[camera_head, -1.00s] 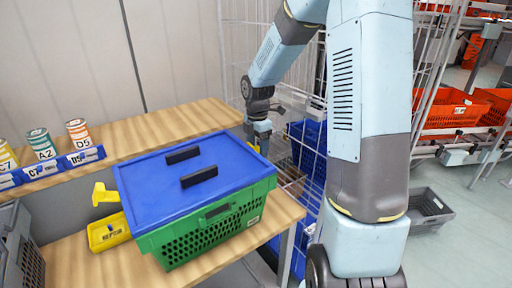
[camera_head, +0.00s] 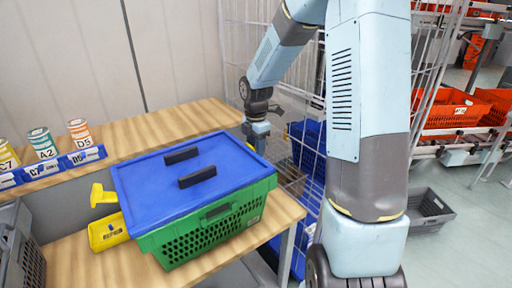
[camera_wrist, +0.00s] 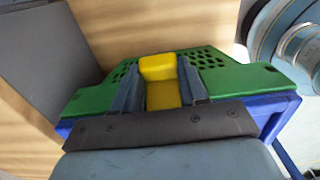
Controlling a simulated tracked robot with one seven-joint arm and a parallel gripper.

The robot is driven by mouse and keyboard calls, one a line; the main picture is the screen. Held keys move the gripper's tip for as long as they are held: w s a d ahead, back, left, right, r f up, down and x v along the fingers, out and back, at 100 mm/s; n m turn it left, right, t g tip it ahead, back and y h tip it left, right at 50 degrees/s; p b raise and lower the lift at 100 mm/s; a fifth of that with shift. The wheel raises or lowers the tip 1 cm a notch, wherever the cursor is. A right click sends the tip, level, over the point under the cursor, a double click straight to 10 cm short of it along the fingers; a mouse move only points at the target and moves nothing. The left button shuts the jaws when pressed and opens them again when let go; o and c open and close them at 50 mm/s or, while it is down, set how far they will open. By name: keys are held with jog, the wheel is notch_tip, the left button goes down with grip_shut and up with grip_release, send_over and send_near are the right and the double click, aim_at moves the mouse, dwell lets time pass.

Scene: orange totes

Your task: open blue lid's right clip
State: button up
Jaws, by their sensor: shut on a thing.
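The blue lid (camera_head: 225,166) lies on the green tote (camera_head: 215,230) on the wooden table. The lid has two black handles. The left clip (camera_head: 103,195) is yellow and juts outward from the lid's left end. My gripper (camera_head: 257,132) is at the lid's right end, where the right clip is hidden in the head view. In the wrist view, my gripper (camera_wrist: 161,82) has its two fingers on either side of the yellow right clip (camera_wrist: 160,68) and is shut on it. The green tote's perforated end wall (camera_wrist: 215,65) is behind the clip.
A yellow bin (camera_head: 108,232) stands left of the tote. Labelled cans (camera_head: 42,143) and blue label strips line the back shelf. A wire cage (camera_head: 290,110) with blue crates (camera_head: 310,145) stands close behind my arm. A grey crate (camera_head: 428,210) is on the floor.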

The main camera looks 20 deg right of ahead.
jog(key=shift+d, duration=0.35)
jog(key=t+h, duration=0.1)
jog(key=h, duration=0.1)
jog(key=r+h, duration=0.1)
jog(key=h, duration=0.2)
jog(key=shift+a+r+t+h, duration=0.1)
jog(key=shift+r+t+h, duration=0.1)
jog(key=shift+t+h, duration=0.15)
jog(key=h, duration=0.1)
jog(key=t+h, duration=0.1)
jog(key=h, duration=0.1)
jog(key=shift+a+r, duration=0.15)
jog(key=shift+r, duration=0.25)
jog(key=shift+s+a+r+t+h, duration=0.15)
jog(key=shift+t+h, duration=0.15)
jog(key=shift+h, duration=0.45)
jog(key=shift+w+r+t+h, duration=0.15)
jog(key=shift+t+h, duration=0.1)
jog(key=shift+h, duration=0.45)
jog(key=shift+s+h, duration=0.15)
jog(key=shift+h, duration=0.15)
jog(key=o, duration=1.1)
jog(key=shift+r, duration=0.1)
jog(key=shift+c, duration=0.2)
